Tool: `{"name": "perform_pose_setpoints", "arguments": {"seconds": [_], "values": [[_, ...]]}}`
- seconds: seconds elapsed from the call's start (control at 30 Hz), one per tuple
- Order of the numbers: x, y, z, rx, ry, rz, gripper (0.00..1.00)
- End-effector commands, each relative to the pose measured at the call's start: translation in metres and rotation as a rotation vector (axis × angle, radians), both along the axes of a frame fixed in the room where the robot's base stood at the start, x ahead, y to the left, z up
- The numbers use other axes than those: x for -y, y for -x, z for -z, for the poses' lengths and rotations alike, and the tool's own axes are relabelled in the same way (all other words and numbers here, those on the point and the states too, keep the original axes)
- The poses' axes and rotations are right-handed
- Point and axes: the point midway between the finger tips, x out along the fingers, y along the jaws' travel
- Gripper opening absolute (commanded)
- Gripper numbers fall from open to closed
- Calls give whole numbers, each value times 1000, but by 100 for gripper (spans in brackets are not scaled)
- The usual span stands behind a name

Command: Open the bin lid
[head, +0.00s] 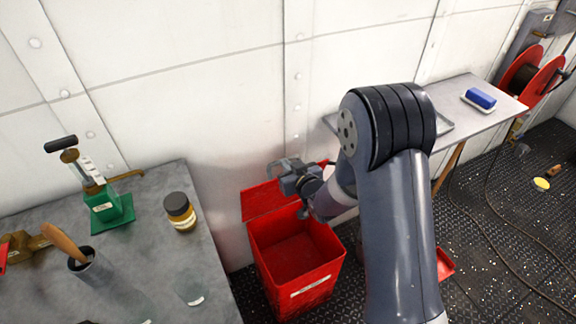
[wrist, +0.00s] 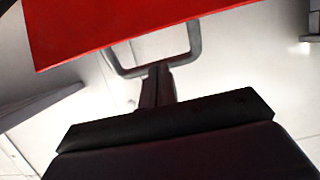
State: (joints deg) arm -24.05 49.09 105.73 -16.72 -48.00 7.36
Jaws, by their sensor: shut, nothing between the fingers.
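The red bin (head: 301,290) stands on the deck between the grey bench and the wall. Its inside shows from above and looks empty. Its red lid (head: 262,201) is up, tilted back at the rear toward the wall; my wrist hides part of it. In the wrist view the lid (wrist: 110,25) fills the top, with a grey loop handle (wrist: 194,45) at its edge. My gripper (head: 280,168) is at the raised lid. Its fingers (wrist: 157,72) are shut and empty, close to the handle bar; I cannot tell whether they touch it.
The left bench (head: 150,250) carries a yellow jar (head: 180,212), a green-based tool (head: 110,207) and a cup (head: 90,266). A table (head: 475,110) with a blue block (head: 481,98) stands right. Cables and small items lie on the deck (head: 500,215).

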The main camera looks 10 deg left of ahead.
Motion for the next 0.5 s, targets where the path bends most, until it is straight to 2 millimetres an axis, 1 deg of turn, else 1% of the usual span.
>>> {"name": "perform_pose_setpoints", "arguments": {"seconds": [0.13, 0.23, 0.37, 0.5], "values": [[-2, -3, -2, -5, 3, -1, 0], [-8, -10, -6, -26, 19, -3, 0], [-19, -25, -10, -64, 50, -3, 0], [-33, -44, -8, -85, 65, -2, 0]]}}
